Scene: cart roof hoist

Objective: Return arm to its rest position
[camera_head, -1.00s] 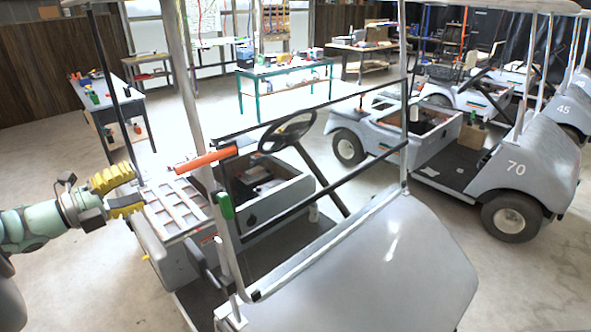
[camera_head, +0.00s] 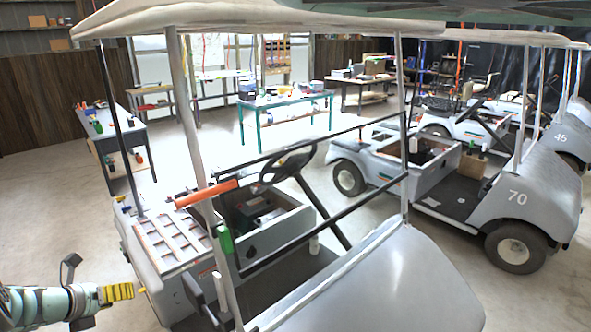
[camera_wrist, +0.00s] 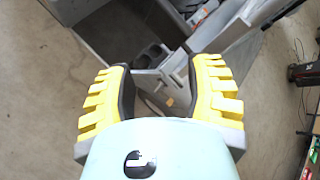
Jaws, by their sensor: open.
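My gripper (camera_head: 122,292) is at the lower left of the head view, beside the near side of the closest golf cart (camera_head: 385,285) and apart from it. Its yellow ribbed fingers also show in the wrist view (camera_wrist: 160,95), spread apart with nothing held between them. Grey parts of the cart (camera_wrist: 160,62) show beyond the fingers in the wrist view. My teal forearm enters the head view at the lower left corner.
The cart carries a white roof (camera_head: 265,18) on posts, an orange tube (camera_head: 206,194) and a green clip (camera_head: 225,240). Cart 70 (camera_head: 517,197) stands to the right. A teal workbench (camera_head: 286,102) and a side table (camera_head: 117,138) stand behind. Bare floor (camera_head: 50,205) lies left of the cart.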

